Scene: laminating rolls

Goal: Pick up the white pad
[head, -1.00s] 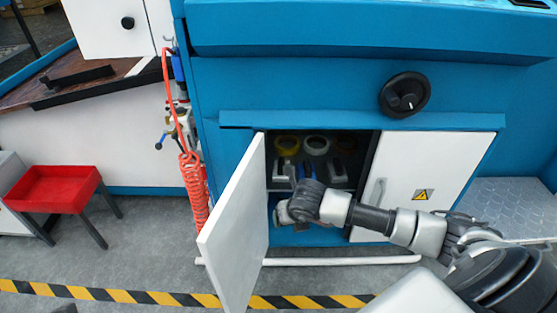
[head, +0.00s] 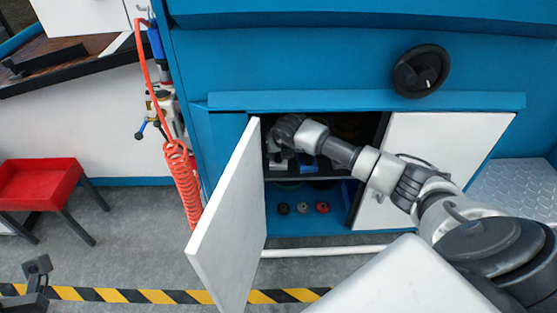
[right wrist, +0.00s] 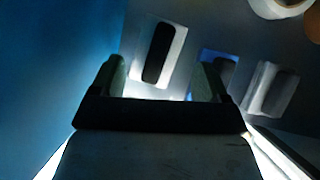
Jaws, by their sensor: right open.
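A white pad with a black grip on top (right wrist: 163,55) lies on the cabinet shelf, seen in the right wrist view just beyond my right fingers. A second white or grey pad with a dark grip (right wrist: 270,90) lies to the right. A blue pad (right wrist: 214,64) is between them, partly hidden by a finger. My right gripper (right wrist: 160,82) is open with nothing between its fingers; the near white pad is ahead of the gap, apart from it. In the head view my right arm reaches into the cabinet and its wrist hides much of the shelf. My left gripper (head: 38,268) shows small at lower left.
The open white cabinet door (head: 232,215) stands left of my right arm. The closed door (head: 440,150) is at right. Small round items (head: 303,208) stand on the lower level. A red tray table (head: 42,183) and coiled red hose (head: 180,180) are left.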

